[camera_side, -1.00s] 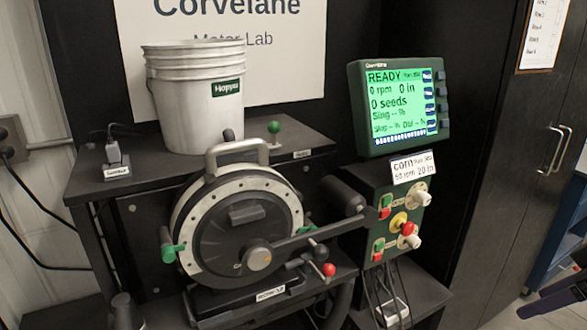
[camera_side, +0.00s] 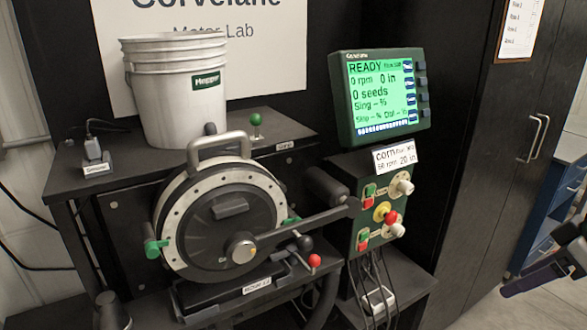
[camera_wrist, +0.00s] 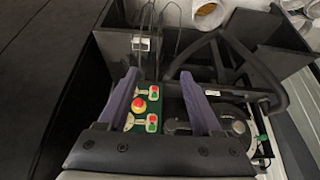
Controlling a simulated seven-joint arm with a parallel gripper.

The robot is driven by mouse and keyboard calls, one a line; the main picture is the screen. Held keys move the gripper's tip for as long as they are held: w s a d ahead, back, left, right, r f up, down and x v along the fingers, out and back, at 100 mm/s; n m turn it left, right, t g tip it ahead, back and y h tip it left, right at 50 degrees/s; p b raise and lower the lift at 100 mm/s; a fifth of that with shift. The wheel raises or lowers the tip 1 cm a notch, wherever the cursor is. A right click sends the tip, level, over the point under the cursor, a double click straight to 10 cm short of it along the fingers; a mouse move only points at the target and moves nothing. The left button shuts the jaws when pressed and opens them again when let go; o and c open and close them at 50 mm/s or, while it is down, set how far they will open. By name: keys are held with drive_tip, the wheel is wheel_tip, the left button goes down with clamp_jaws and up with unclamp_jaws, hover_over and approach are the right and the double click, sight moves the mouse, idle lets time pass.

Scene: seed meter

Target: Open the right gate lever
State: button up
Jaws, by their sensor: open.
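The round seed meter (camera_side: 222,222) has a grey top handle and a dark crank arm. A green-handled lever (camera_side: 155,248) is at its left edge, and a green piece (camera_side: 291,221) shows at its right edge, partly behind the crank arm. Lower right of the meter are a black-ball lever (camera_side: 304,242) and a red-ball lever (camera_side: 314,261). I cannot read which lever is marked as the right gate. My gripper (camera_side: 512,287) is at the far right, well apart from the meter. In the wrist view my gripper (camera_wrist: 162,78) is open and empty, its purple fingers apart.
A green control box (camera_side: 375,212) with buttons and a display (camera_side: 380,95) reading READY stand right of the meter. A white bucket (camera_side: 178,100) and a green-ball knob (camera_side: 255,119) are on the shelf above. Cables hang below the box. The space before the cabinet doors (camera_side: 500,170) looks free.

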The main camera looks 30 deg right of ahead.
wheel_tip(320, 180, up, 17)
drive_tip(key=w+a+r+n+t+y, duration=0.15)
drive_tip(key=w+a+t, duration=0.35)
drive_tip(key=w, duration=1.1)
drive_tip(key=w+a+f+t+y, duration=0.1)
drive_tip(key=w+a+t+y, duration=0.15)
drive_tip(key=w+a, duration=0.9)
drive_tip(key=m+t, duration=0.1)
drive_tip(key=t, duration=0.3)
approach(260, 122)
wheel_tip(260, 122, up, 4)
drive_tip(key=s, duration=0.2)
drive_tip(key=shift+m+t+h, duration=0.25)
drive_tip(key=shift+h, duration=0.05)
drive_tip(key=w+a+f, duration=0.1)
drive_tip(key=w, duration=0.3)
drive_tip(key=w+f, duration=0.2)
drive_tip(key=w, duration=0.2)
drive_tip(key=w+a+f, duration=0.1)
drive_tip(key=w, duration=0.4)
drive_tip(key=shift+a+f, duration=0.2)
drive_tip(key=shift+a, duration=0.1)
clamp_jaws()
